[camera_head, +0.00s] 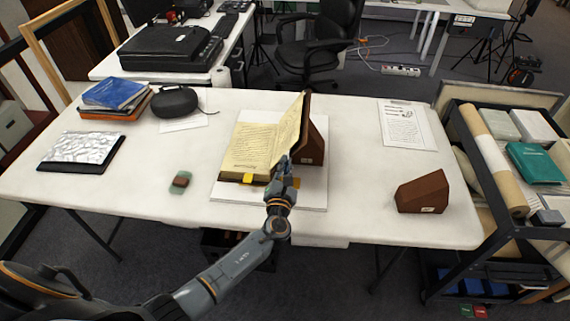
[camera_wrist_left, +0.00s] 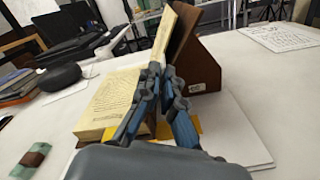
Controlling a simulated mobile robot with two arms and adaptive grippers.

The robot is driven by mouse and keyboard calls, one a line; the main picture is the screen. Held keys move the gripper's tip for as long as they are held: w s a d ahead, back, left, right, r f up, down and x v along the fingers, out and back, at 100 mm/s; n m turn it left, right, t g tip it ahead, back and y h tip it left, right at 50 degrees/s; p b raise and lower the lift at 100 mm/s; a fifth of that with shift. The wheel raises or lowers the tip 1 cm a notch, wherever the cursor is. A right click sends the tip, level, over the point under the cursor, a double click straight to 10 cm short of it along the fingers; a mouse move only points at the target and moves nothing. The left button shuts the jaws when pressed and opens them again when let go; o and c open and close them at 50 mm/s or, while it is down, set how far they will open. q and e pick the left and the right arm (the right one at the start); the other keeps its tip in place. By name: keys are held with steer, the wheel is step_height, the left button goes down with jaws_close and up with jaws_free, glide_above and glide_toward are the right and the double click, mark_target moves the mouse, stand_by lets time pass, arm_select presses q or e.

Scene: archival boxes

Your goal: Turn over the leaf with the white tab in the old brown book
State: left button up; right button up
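The old brown book (camera_head: 248,148) lies open on a white board; its left pages lie flat and its right side stands steeply against a brown wedge (camera_head: 312,144). The book also shows in the left wrist view (camera_wrist_left: 112,102). My left gripper (camera_head: 283,163) is at the book's near edge by the gutter. In the left wrist view, its fingertips (camera_wrist_left: 162,73) are close together, with a raised cream leaf (camera_wrist_left: 163,38) rising from between them. Yellow tabs (camera_head: 248,178) show at the near edge. I cannot make out a white tab. My right gripper is out of view.
A second brown wedge (camera_head: 423,192) stands at the table's right. A small green and brown item (camera_head: 180,182) lies left of the book. A black case (camera_head: 175,102), blue books (camera_head: 113,94) and a printed sheet (camera_head: 405,126) lie farther back. A loaded cart (camera_head: 500,232) borders the right.

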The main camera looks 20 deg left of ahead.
arm_select(q)
steer(key=shift+o, duration=1.4)
steer(key=shift+s, duration=0.1)
steer(key=v, duration=1.1)
steer(key=shift+s, duration=0.4)
